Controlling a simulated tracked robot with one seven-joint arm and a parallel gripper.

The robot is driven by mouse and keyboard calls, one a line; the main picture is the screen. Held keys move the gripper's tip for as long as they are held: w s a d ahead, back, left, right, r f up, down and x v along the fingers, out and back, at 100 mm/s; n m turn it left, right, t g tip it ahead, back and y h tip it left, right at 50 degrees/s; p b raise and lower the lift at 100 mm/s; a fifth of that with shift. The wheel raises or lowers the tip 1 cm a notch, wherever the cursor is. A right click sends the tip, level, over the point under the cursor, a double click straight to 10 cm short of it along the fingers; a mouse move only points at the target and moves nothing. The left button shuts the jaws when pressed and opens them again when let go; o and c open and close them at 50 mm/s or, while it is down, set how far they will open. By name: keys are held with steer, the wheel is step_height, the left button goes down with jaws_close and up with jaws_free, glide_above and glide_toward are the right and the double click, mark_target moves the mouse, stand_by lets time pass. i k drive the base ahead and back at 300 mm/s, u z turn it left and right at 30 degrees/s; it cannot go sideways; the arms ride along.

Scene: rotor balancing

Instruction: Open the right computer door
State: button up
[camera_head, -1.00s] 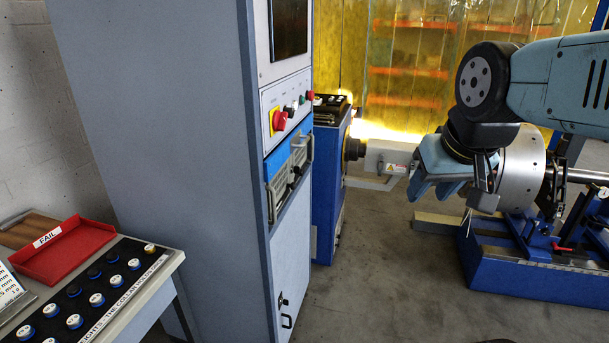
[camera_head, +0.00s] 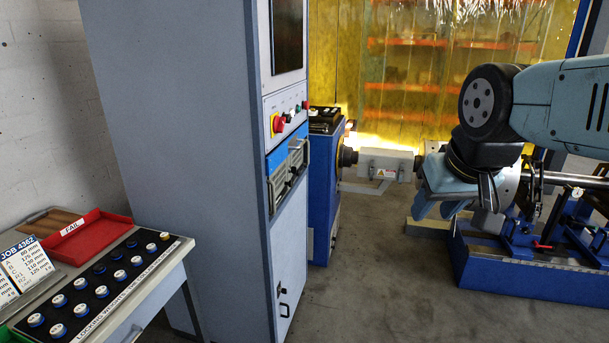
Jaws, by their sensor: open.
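The tall grey computer cabinet (camera_head: 185,150) stands left of centre, seen at an angle, with its narrow front facing right. Its lower light grey door (camera_head: 289,245) looks closed, with a small dark handle (camera_head: 284,310) and a lock near the bottom. I cannot tell whether this is the right door; no second door shows. My gripper (camera_head: 457,207) is open and seemingly empty, in front of the rotor machine, well to the right of the cabinet and apart from it. Part of its jaws is hard to make out.
A bench with a red FAIL tray (camera_head: 88,238) and a panel of weights (camera_head: 95,290) stands at front left. The blue machine (camera_head: 525,270) with its shaft is at right, a blue pedestal (camera_head: 325,195) behind the cabinet. Grey floor (camera_head: 375,290) between is clear.

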mark_target(296, 156)
steer(key=z, duration=0.3)
steer(key=i, duration=1.3)
steer(key=u, duration=0.35)
